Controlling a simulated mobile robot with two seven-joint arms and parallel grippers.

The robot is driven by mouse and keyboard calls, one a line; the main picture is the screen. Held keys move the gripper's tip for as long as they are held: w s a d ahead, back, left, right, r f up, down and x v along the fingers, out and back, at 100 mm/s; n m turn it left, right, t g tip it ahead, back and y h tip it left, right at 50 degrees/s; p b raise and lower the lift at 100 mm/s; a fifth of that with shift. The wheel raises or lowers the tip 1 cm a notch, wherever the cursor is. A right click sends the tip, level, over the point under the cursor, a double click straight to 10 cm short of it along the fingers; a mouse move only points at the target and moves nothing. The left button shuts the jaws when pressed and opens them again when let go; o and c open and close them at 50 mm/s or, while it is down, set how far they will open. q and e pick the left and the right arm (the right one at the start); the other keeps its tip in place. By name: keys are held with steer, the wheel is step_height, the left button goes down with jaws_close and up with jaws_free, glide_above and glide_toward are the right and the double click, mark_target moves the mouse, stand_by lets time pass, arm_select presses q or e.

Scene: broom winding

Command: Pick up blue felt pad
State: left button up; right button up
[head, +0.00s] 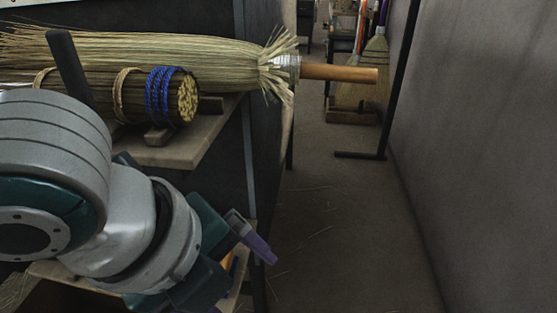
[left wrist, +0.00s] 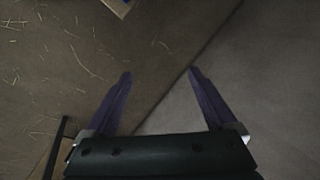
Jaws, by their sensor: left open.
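No blue felt pad can be made out for certain in either view. My left gripper (head: 258,247) reaches out past the lower shelf's right end in the head view, over the floor. In the left wrist view its two purple fingers (left wrist: 160,74) are apart with nothing between them, and floor and wall lie beyond. A small blue and orange thing (head: 230,264) shows partly behind the gripper in the head view; I cannot tell what it is. My right gripper is in neither view.
A broom (head: 200,55) with an orange handle and a straw bundle tied with blue cord (head: 165,92) lie on the upper shelf (head: 200,140). A black stand (head: 378,140) is by the right wall (head: 480,150). The aisle floor (head: 335,235) is open, with loose straws.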

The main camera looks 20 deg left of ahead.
arm_select(q)
step_height(320, 180, down, 10)
steer(key=w+a+m+b, duration=0.2)
steer(key=m+b, duration=0.1)
steer(key=b, duration=0.3)
steer(key=w+a+f+m+y, duration=0.1)
steer(key=a+m, duration=0.1)
steer(key=a, duration=0.1)
steer(key=w+a+m+y+b, duration=0.1)
steer(key=w+a+m, duration=0.1)
steer(key=a, duration=0.1)
steer(key=w+a+f+m, duration=0.1)
steer(key=w+a+m, duration=0.1)
steer(key=a+m, duration=0.1)
steer(key=shift+f+y+b, duration=0.3)
steer(key=shift+f+y, duration=0.05)
steer(key=shift+y, duration=0.05)
steer(key=b+x, duration=0.3)
steer(key=x, duration=0.2)
steer(key=shift+w+a+f+b, duration=0.15)
steer(key=shift+w+b, duration=0.25)
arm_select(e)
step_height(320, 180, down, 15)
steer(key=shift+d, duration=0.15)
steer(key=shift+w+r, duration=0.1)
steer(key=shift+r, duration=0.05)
arm_select(q)
jaws_close()
